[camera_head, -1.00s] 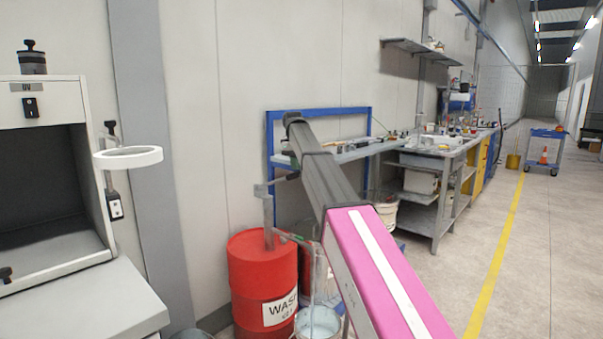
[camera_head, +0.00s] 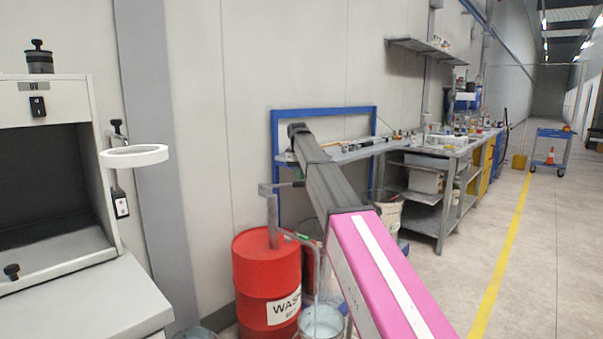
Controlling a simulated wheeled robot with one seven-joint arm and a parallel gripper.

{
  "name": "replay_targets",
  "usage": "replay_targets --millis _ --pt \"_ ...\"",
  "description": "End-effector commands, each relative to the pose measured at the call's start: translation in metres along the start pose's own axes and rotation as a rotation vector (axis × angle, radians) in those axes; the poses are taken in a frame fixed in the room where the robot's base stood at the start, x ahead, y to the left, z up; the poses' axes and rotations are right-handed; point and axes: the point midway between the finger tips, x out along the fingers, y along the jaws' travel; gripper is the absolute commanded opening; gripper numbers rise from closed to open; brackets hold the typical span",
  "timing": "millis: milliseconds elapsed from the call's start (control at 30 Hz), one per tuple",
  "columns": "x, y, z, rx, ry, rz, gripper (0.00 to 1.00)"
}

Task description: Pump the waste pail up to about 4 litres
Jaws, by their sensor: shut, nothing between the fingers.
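A red drum (camera_head: 262,262), its white label partly readable as "WAS", stands against the wall. A grey hand pump (camera_head: 272,222) rises from its top, with a lever (camera_head: 285,185) pointing right towards my arm. A thin spout pipe runs right and down to a pail (camera_head: 321,323) at the bottom edge. The pail holds pale bluish liquid; its level marks are not readable. My pink and dark grey arm reaches across the middle, its far elbow above the pump. My gripper is not visible; the arm hides the area around the lever's right end.
A grey cabinet (camera_head: 50,200) with a white ring lamp (camera_head: 134,156) stands at left. Another pail (camera_head: 195,334) is at the bottom edge. A blue-framed bench (camera_head: 345,152) and a grey worktable (camera_head: 440,165) stand behind my arm.

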Motion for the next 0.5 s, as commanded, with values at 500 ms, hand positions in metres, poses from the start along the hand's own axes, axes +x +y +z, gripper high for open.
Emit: replay_targets --millis 500 --pt "-0.009 -0.001 0.019 -0.002 -0.001 0.0 0.0"
